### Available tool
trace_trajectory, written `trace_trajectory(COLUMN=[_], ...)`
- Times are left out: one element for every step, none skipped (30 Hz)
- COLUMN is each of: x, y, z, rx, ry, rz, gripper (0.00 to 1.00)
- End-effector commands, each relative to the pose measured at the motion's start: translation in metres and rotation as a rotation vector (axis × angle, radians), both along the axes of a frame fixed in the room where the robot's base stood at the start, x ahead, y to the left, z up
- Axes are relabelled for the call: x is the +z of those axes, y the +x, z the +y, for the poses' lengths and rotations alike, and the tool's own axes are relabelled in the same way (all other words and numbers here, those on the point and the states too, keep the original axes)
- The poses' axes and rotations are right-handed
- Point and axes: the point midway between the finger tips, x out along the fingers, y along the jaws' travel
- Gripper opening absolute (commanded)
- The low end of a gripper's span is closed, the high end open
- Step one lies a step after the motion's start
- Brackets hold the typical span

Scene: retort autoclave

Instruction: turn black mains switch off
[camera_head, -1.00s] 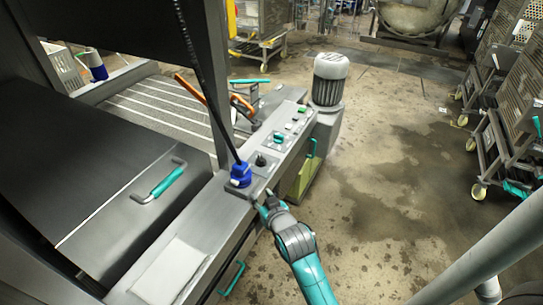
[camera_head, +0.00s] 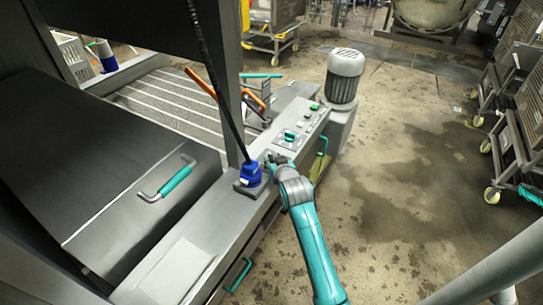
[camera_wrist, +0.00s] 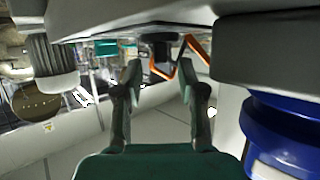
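The black mains switch sits on the grey control console, beside the blue plug. In the wrist view a dark knob (camera_wrist: 160,44), which looks like this switch, stands just beyond and between my fingertips. In the head view my gripper (camera_head: 272,158) is over the switch's place and hides it. The wrist view shows my gripper (camera_wrist: 160,76) with its two fingers apart and nothing held between them. I cannot tell whether a finger touches the knob.
The blue plug (camera_head: 250,174) with its black cable stands close to my gripper; it also shows large in the wrist view (camera_wrist: 285,130). Beyond are a teal selector (camera_head: 290,136), a green button (camera_head: 314,106) and a motor (camera_head: 344,76). Orange handles (camera_head: 202,82) rise behind.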

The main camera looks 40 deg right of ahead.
Motion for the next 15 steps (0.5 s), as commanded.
trace_trajectory(x=[-0.003, -0.004, -0.007, -0.008, -0.009, -0.011, -0.012, -0.013, -0.014, -0.014, -0.015, -0.015, -0.015, -0.015, -0.015], y=[0.008, 0.011, 0.016, 0.019, 0.022, 0.025, 0.027, 0.029, 0.030, 0.032, 0.033, 0.033, 0.034, 0.034, 0.034], z=[-0.004, -0.005, -0.007, -0.009, -0.010, -0.012, -0.013, -0.013, -0.014, -0.015, -0.015, -0.015, -0.016, -0.016, -0.016], rx=[0.000, 0.000, 0.000, 0.000, 0.000, 0.000, 0.000, 0.000, 0.000, 0.000, 0.000, 0.000, 0.000, 0.000, 0.000], ry=[0.000, 0.000, 0.000, 0.000, 0.000, 0.000, 0.000, 0.000, 0.000, 0.000, 0.000, 0.000, 0.000, 0.000, 0.000], rz=[-0.001, -0.001, 0.000, 0.000, -0.001, -0.001, -0.001, -0.001, 0.000, 0.000, -0.001, -0.001, -0.001, -0.001, -0.001], gripper=[0.40, 0.40, 0.40, 0.40, 0.40, 0.40, 0.40, 0.40, 0.40, 0.40, 0.40, 0.40, 0.40, 0.40, 0.40])
